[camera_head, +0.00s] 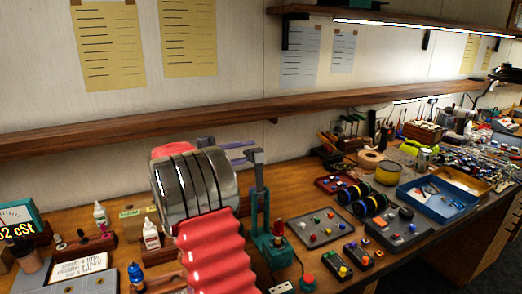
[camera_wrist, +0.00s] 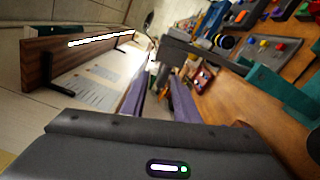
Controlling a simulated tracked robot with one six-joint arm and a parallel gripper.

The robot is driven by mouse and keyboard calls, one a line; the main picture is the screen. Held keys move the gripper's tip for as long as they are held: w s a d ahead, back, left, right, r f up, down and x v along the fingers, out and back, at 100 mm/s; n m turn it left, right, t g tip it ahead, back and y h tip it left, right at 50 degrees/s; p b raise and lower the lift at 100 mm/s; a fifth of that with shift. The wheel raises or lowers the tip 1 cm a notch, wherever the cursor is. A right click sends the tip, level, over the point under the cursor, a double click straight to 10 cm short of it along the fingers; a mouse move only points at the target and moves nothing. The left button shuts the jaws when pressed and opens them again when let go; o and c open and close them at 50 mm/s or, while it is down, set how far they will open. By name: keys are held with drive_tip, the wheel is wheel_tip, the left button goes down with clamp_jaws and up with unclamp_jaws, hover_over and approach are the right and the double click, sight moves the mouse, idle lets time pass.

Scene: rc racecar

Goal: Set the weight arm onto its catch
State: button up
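A teal stand (camera_head: 262,215) with a grey upright post (camera_head: 257,168) is right of my gripper (camera_head: 248,152) in the head view. I cannot tell for sure which part is the weight arm and which the catch. My gripper's purple fingers reach right to the post's top. In the wrist view the fingers of my gripper (camera_wrist: 158,84) stand apart with a gap between them. A grey bar (camera_wrist: 205,55) crosses near their tips, with teal parts (camera_wrist: 270,85) to its right. I cannot tell whether the fingers touch it. My own arm hides the stand's left side.
A button panel (camera_head: 316,228), a red knob (camera_head: 307,281) and spools (camera_head: 388,172) lie right of the stand. A blue tray (camera_head: 437,196) is farther right. A wooden shelf (camera_head: 220,116) runs along the wall behind.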

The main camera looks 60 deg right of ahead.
drive_tip(key=shift+x, duration=2.75)
clamp_jaws()
